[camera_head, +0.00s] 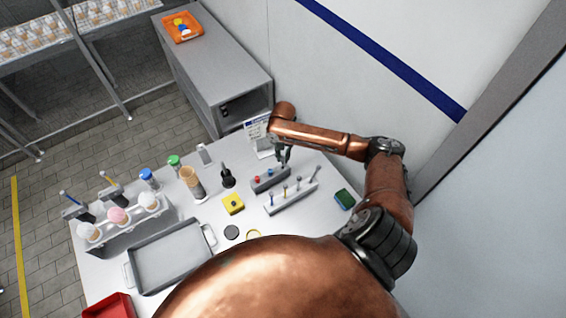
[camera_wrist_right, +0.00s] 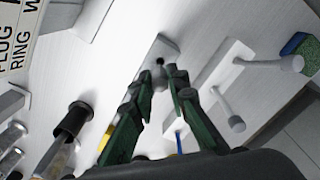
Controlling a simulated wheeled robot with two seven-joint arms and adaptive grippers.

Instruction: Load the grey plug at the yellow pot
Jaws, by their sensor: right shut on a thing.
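My right gripper (camera_head: 284,160) is over the far end of a small grey rack (camera_head: 264,185), which holds a red plug and a blue plug. In the right wrist view my right gripper (camera_wrist_right: 156,82) is shut on a small grey plug (camera_wrist_right: 159,84) between its fingertips. The rack (camera_wrist_right: 155,50) with a dark hole shows just beyond it; I cannot tell how far the plug is above the rack. The yellow pot (camera_head: 233,204), a square block with a dark spot on top, stands left of the rack. My left gripper is not in view.
A second rack (camera_head: 276,209) with several upright pegs stands in front. A black-topped stand (camera_head: 228,179) is behind the pot. A sign (camera_head: 257,140) is at the back, a green sponge (camera_head: 344,199) at right, a grey tray (camera_head: 172,256) at left. A dark disc (camera_head: 232,232) lies in front.

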